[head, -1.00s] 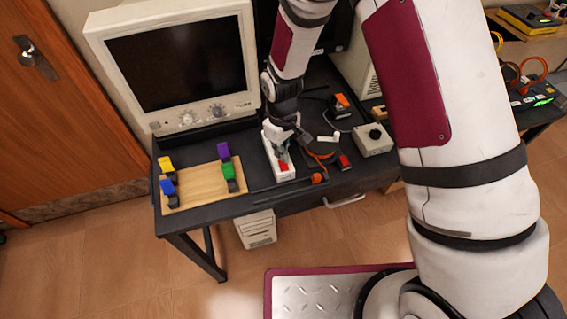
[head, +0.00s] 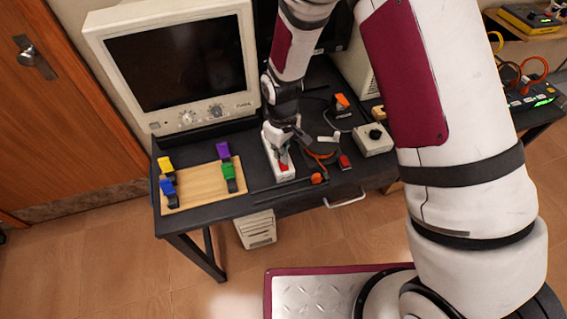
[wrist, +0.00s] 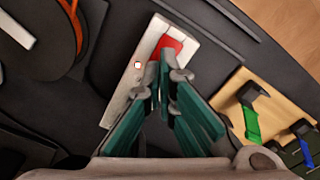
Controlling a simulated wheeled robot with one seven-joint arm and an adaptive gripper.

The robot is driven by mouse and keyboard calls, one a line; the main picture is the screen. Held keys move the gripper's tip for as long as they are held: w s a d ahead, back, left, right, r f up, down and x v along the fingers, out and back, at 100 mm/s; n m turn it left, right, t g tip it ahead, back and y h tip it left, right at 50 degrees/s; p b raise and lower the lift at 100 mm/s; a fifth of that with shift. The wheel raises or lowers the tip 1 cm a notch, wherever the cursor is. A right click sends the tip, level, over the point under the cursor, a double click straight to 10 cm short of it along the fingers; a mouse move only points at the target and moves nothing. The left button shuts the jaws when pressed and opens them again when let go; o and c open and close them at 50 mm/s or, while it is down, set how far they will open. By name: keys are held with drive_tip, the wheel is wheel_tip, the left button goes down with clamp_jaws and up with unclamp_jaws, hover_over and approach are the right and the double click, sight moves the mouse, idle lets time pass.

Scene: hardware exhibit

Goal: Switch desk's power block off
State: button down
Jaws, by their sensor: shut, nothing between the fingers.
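The desk's power block (head: 281,172) is a white strip with a red rocker switch on its end nearest the front edge of the black desk (head: 250,205). In the wrist view the white block (wrist: 146,48) runs diagonally, with the red switch (wrist: 170,46) near its upper end and a small red-edged square beside it. My gripper (wrist: 161,88) is shut and empty, its fingertips over the block right at the lower edge of the switch. In the head view my gripper (head: 281,152) partly covers the block. I cannot tell whether the tips touch the switch or which way it is tipped.
A wooden board (head: 205,186) with coloured clamps lies left of the block. An orange cable reel (head: 322,152) and a grey box with a black knob (head: 374,140) are on the right. A monitor (head: 176,65) stands behind. The desk's front strip is mostly clear.

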drive_tip(key=shift+f, duration=0.8)
idle(0.4)
drive_tip(key=shift+r, duration=0.1)
drive_tip(key=shift+r+p, duration=0.85)
drive_tip(key=shift+r, duration=2.6)
drive_tip(key=s+d+r+m+t, duration=0.15)
drive_tip(key=d+r, duration=0.35)
drive_tip(key=r, duration=0.7)
drive_tip(key=s+d+r+m+t, duration=0.1)
drive_tip(key=s+d+r+m, duration=0.35)
drive_tip(key=r, duration=0.75)
drive_tip(key=s+d+r+m+t, duration=0.1)
drive_tip(key=s+d+r, duration=0.3)
drive_tip(key=s, duration=0.3)
drive_tip(key=s+d+r+m+t, duration=0.2)
drive_tip(key=s+d+r, duration=0.2)
drive_tip(key=s+r, duration=0.2)
drive_tip(key=s, duration=0.2)
drive_tip(key=shift+s+d, duration=0.3)
